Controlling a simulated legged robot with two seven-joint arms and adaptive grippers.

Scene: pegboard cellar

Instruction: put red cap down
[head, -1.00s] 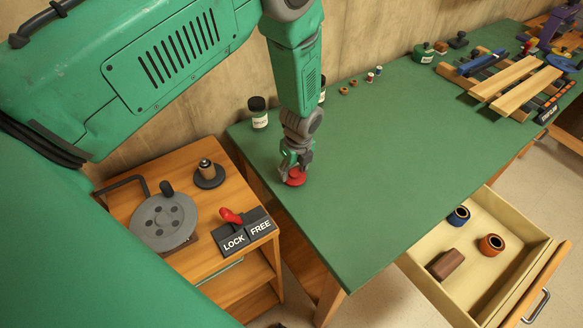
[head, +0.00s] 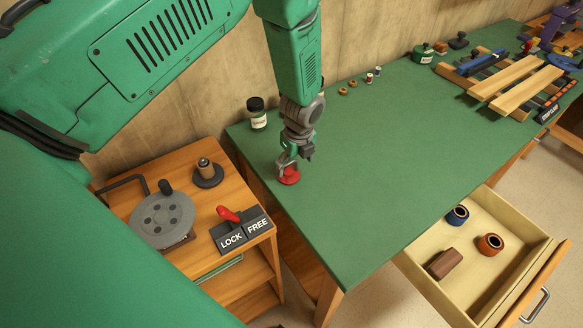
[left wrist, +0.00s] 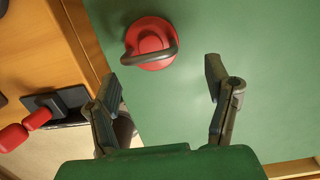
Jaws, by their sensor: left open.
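The red cap (head: 289,177) rests on the green bench top near its left edge. It also shows in the left wrist view as a round red piece (left wrist: 152,60) with a dark grey loop handle across it. My left gripper (head: 297,157) is just above and beside the cap in the head view. In the left wrist view my left gripper (left wrist: 162,82) has its two fingers spread apart, with bare green surface between them. The cap lies beyond the fingertips, toward the left finger's side. My right gripper is not in view.
A dark-lidded jar (head: 257,114) stands behind to the left. A wooden side cabinet (head: 190,268) on the left carries a grey reel (head: 161,220) and a red lever (head: 228,214) marked LOCK and FREE. An open drawer (head: 483,270) holds several things. The bench middle is clear.

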